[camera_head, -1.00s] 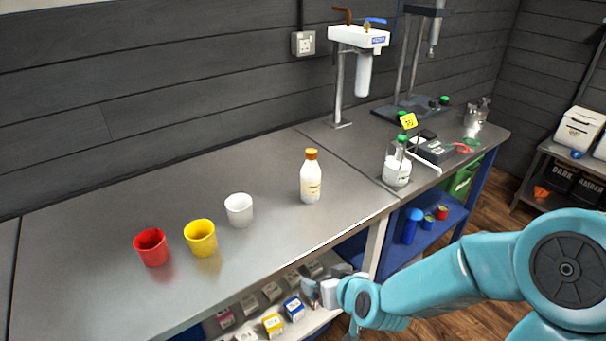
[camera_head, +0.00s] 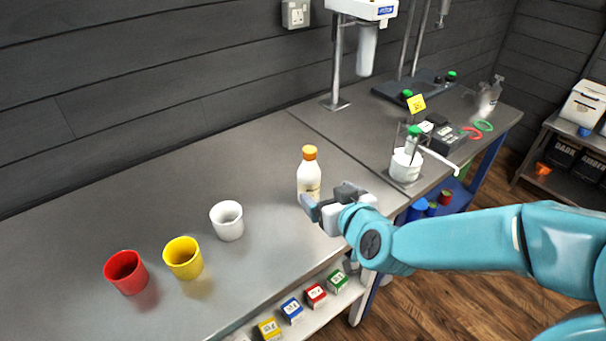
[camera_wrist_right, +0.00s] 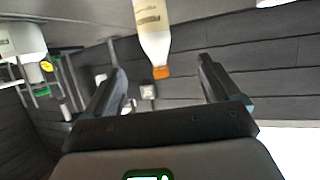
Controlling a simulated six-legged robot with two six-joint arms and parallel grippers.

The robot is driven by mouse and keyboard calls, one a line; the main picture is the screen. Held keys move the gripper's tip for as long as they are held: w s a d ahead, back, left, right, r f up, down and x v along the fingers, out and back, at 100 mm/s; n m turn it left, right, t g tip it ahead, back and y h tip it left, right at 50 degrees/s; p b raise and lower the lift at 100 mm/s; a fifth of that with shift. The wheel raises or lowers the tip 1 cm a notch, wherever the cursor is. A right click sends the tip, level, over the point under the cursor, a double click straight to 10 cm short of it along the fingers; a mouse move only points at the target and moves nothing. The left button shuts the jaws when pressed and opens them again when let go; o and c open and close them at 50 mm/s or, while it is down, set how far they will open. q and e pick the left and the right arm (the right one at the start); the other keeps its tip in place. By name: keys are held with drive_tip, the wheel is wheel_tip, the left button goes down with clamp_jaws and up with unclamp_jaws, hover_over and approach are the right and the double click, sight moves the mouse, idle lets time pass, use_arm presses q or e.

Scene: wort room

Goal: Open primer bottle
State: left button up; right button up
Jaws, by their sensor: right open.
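The primer bottle (camera_head: 309,175) is white with an orange cap (camera_head: 309,153) on it and stands upright on the grey bench. My right gripper (camera_head: 326,200) is in front of the bottle's lower right side in the head view and hides part of its base. The right wrist view shows the gripper (camera_wrist_right: 160,80) open and empty. There the bottle (camera_wrist_right: 151,30) appears upside down, its cap (camera_wrist_right: 161,72) in line with the gap between the fingers. I cannot tell the exact distance to it. My left gripper is not in view.
A white cup (camera_head: 227,222), a yellow cup (camera_head: 184,260) and a red cup (camera_head: 126,273) stand left of the bottle. A stirrer with a white beaker (camera_head: 405,167) is to the right. Small boxes sit on a shelf below the bench (camera_head: 250,160), which is clear behind the bottle.

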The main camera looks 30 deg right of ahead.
sight(311, 178)
drive_tip(key=p+x, duration=0.1)
drive_tip(key=x, duration=0.9)
drive_tip(key=shift+w+d+p, duration=0.25)
drive_tip(key=shift+w+p, duration=0.1)
drive_tip(key=shift+w, duration=0.05)
drive_tip(key=x, duration=0.1)
drive_tip(key=p+x, duration=0.1)
drive_tip(key=x, duration=0.2)
drive_tip(key=shift+w+d+f, duration=0.2)
drive_tip(key=shift+d+f, duration=0.05)
drive_tip(key=shift+d, duration=0.15)
drive_tip(key=shift+w+f, duration=0.15)
drive_tip(key=shift+w, duration=0.15)
drive_tip(key=shift+s, duration=0.1)
drive_tip(key=shift+c, duration=0.9)
drive_tip(key=c, duration=1)
